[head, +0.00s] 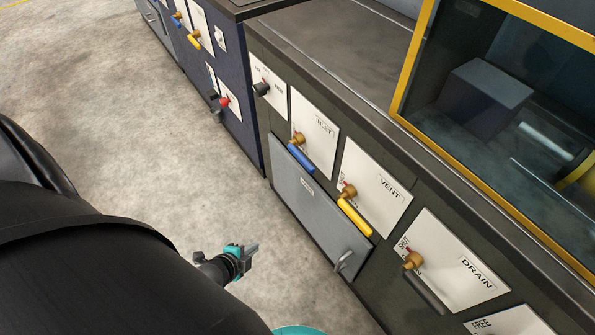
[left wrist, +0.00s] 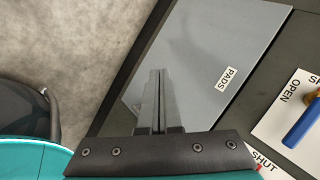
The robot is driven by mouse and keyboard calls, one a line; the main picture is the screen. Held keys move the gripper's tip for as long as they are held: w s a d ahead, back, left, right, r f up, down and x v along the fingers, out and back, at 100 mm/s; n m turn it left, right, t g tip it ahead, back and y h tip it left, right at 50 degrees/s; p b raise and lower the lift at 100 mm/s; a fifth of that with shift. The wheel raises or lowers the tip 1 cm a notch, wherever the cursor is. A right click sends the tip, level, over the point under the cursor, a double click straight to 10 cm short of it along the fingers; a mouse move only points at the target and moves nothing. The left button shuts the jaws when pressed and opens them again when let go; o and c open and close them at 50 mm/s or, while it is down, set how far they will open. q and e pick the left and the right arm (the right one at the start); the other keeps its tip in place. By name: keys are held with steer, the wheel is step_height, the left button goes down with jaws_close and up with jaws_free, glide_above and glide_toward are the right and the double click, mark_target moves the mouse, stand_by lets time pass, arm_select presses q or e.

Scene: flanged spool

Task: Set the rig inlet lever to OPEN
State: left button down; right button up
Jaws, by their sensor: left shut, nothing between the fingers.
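The inlet lever is a blue handle (head: 301,157) on a brass valve (head: 297,139), at the lower edge of the white INLET panel (head: 318,125). The handle lies roughly along the panel's lower edge. In the left wrist view a blue handle (left wrist: 303,127) shows at the right edge, beside the printed word OPEN; a second label is cut off. My left gripper (head: 250,249) is shut and empty, out over the floor in front of the cabinet, apart from the lever. Its closed fingers (left wrist: 157,75) point toward the grey drawer. My right gripper is not seen.
The grey PADS drawer (head: 310,200) with its handle (head: 343,261) is below the inlet and vent panels. A yellow VENT lever (head: 354,217) and a dark DRAIN lever (head: 424,293) lie to the right. A glazed yellow-framed box stands on the cabinet top. Floor at left is clear.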

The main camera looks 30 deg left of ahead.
arm_select(q)
steer(key=w+r+m+t+h+b, duration=0.2)
steer(key=w+r+m, duration=0.3)
steer(key=m, duration=0.8)
steer(key=w+r+m+t+h+b, duration=0.2)
steer(key=w+r+m+h+b, duration=0.2)
steer(key=r+m, duration=0.6)
steer(key=w+a+m+b, duration=0.1)
steer(key=m, duration=0.3)
steer(key=shift+w+t, duration=0.3)
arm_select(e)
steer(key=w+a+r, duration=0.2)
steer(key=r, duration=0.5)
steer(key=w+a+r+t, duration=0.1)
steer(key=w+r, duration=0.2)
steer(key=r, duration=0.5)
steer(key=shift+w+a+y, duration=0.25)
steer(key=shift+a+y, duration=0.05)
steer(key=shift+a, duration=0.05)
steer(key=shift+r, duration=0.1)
arm_select(q)
steer(key=w+d+b, duration=0.1)
steer(key=w+d, duration=0.2)
steer(key=w, duration=0.5)
steer(key=shift+w+d+r, duration=0.35)
steer(key=shift+w, duration=0.05)
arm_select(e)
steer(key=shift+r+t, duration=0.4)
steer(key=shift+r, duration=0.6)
